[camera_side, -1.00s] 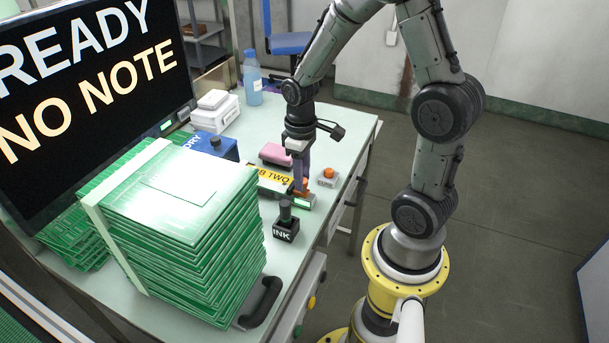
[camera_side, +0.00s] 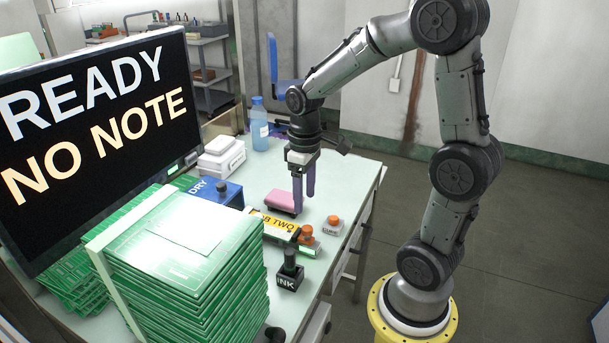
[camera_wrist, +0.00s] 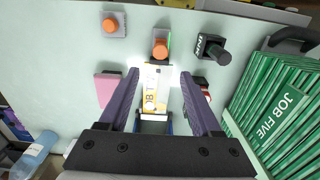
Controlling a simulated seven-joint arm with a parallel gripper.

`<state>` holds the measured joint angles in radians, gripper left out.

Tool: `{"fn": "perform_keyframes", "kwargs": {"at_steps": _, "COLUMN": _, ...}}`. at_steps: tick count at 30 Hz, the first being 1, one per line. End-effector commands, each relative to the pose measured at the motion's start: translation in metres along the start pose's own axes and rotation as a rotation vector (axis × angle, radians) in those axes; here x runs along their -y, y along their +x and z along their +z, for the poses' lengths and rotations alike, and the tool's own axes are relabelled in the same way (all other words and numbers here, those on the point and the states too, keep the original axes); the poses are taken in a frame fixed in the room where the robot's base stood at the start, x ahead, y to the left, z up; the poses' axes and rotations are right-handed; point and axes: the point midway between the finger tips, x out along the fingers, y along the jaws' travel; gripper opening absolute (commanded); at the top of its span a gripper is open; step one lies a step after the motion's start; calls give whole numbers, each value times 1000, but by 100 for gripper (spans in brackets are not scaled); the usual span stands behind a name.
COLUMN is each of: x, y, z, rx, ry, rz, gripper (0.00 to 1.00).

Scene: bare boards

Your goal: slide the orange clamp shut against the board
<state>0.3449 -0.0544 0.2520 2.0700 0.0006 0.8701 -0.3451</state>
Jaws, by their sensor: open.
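The orange clamp (camera_side: 307,236) stands at the front end of a fixture with a yellow JOB TWO label (camera_side: 275,225). In the wrist view the clamp (camera_wrist: 160,48) is beyond my fingertips, with a thin bright green edge beside it. A small green board edge (camera_side: 309,251) shows by the clamp in the side view. I cannot tell whether the clamp touches the board. My gripper (camera_side: 304,201) is open and empty, raised above the bench behind the clamp. In the wrist view its two purple fingers (camera_wrist: 158,73) are spread on either side of the JOB TWO label.
A black INK stamp (camera_side: 290,273) stands in front. A pink block (camera_side: 281,202), a blue DRY box (camera_side: 216,192) and tall stacks of green boards (camera_side: 200,280) are left. Bench's right strip is clear.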

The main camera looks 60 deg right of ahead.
Motion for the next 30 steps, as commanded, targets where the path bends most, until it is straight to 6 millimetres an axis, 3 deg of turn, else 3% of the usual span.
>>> {"fn": "perform_keyframes", "kwargs": {"at_steps": 3, "x": 0, "y": -24, "z": -1, "rx": -6, "ry": 0, "rz": 2, "gripper": 65}}
{"fn": "perform_keyframes", "kwargs": {"at_steps": 9, "x": 0, "y": -49, "z": -1, "rx": -2, "ry": 0, "rz": 1, "gripper": 65}}
{"fn": "perform_keyframes", "kwargs": {"at_steps": 23, "x": 1, "y": -56, "z": -1, "rx": 0, "ry": -2, "rz": 0, "gripper": 65}}
{"fn": "perform_keyframes", "kwargs": {"at_steps": 27, "x": 13, "y": -72, "z": -2, "rx": -52, "ry": -45, "rz": 17, "gripper": 65}}
{"fn": "perform_keyframes", "kwargs": {"at_steps": 30, "x": 33, "y": -92, "z": 10, "rx": -123, "ry": -99, "rz": 36, "gripper": 65}}
